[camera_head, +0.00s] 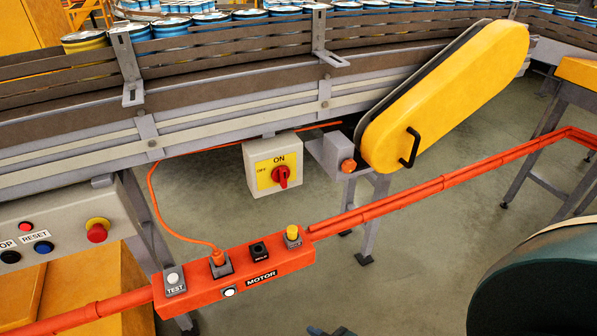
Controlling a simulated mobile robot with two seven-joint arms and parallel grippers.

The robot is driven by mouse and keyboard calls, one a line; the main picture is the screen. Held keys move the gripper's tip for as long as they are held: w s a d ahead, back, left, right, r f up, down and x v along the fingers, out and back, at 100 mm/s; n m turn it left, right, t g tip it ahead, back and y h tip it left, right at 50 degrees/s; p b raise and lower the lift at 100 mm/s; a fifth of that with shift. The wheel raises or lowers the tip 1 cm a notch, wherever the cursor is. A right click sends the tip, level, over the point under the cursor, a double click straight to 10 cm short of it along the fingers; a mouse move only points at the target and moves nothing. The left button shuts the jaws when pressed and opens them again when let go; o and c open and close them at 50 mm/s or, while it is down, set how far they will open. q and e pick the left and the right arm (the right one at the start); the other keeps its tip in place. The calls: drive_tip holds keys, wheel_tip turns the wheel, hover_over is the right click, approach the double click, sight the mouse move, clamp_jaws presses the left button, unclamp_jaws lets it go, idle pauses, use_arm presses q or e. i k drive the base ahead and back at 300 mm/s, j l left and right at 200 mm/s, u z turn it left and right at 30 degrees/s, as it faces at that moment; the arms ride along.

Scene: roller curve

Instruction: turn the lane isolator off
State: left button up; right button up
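The lane isolator (262,183) is a light grey box with a yellow face plate, hung below the conveyor's side rail near the middle of the head view. Its red rotary knob (281,176) stands roughly upright, in line with the "ON" mark above it. The "OFF" mark is on the left of the plate. Nothing touches the knob. Neither gripper can be made out. A small dark bluish piece shows at the bottom edge, too little to identify.
An orange motor bar (207,289) with several buttons and a cable runs below the isolator. A yellow belt guard (445,95) with a black handle is to the right. A grey control panel (62,231) with a red button is at left. Open floor lies below the isolator.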

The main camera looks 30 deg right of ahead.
sight(281, 174)
drive_tip(key=i+l, duration=0.1)
drive_tip(key=l, duration=0.35)
drive_tip(key=i+l, duration=0.1)
drive_tip(key=l, duration=0.35)
drive_tip(key=i+l, duration=0.1)
drive_tip(key=l, duration=0.4)
drive_tip(key=i+l, duration=0.1)
drive_tip(key=l, duration=0.35)
drive_tip(key=i+l, duration=0.1)
drive_tip(key=l, duration=0.35)
